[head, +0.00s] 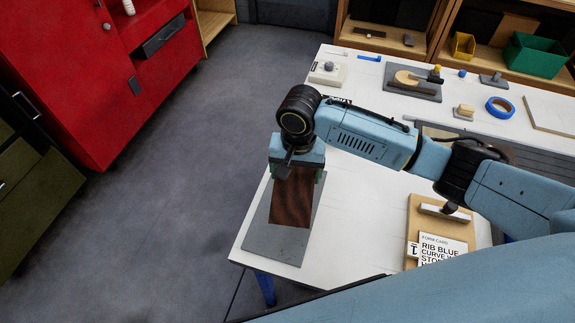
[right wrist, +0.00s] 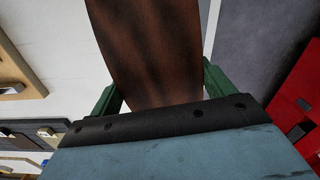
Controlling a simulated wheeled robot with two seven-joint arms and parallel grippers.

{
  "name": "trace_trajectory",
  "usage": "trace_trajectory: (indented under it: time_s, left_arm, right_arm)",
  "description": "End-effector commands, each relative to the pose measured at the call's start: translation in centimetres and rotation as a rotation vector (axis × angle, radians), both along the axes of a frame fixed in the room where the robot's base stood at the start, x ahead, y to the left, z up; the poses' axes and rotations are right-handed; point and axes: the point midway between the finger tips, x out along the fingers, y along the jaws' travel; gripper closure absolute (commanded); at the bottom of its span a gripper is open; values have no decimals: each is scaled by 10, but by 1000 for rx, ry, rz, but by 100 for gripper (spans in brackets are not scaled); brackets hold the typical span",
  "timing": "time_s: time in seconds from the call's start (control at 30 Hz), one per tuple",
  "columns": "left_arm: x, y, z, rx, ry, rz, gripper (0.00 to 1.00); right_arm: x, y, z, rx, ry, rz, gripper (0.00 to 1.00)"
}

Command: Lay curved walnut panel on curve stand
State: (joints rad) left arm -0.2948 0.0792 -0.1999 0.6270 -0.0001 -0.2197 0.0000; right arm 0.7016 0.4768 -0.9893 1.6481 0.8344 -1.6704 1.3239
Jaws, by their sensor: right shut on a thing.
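The dark brown walnut panel (head: 291,207) is held by my right gripper (head: 294,177) at the left end of the white table. The gripper's green fingers are at the panel's two side edges; the right wrist view shows the panel (right wrist: 155,45) between them. The panel is over a grey slab (head: 270,246); I cannot tell whether it touches it. A curve stand is not clearly identifiable; the slab looks flat where it shows, and the panel and gripper hide part of it. My left gripper is not in view.
A wooden board (head: 412,232) with a printed card (head: 442,247) lies right of the slab. Blue tape (head: 499,107), a grey tray (head: 399,93) and small tools lie along the table's far side. Red cabinet (head: 75,70) and open floor are left.

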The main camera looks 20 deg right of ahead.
Motion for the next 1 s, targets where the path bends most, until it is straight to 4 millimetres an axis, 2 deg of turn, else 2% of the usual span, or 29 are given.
trace_trajectory:
  time_s: [0.03, 0.1, 0.3, 0.5, 0.87, 1.0]
  left_arm:
    - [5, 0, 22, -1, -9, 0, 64]
    - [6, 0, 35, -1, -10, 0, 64]
    - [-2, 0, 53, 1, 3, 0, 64]
    - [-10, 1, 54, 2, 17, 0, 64]
    - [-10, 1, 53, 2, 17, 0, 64]
    - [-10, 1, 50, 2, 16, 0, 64]
  right_arm:
    - [-5, 7, 6, 0, 7, -34, 43]
    - [-10, 13, 1, -5, 9, -77, 43]
    - [-20, 24, -9, -13, 6, -152, 43]
    - [-22, 26, -13, -16, 4, -169, 43]
    - [-23, 27, -13, -14, 6, -167, 43]
    - [-23, 27, -20, -15, 6, -167, 43]
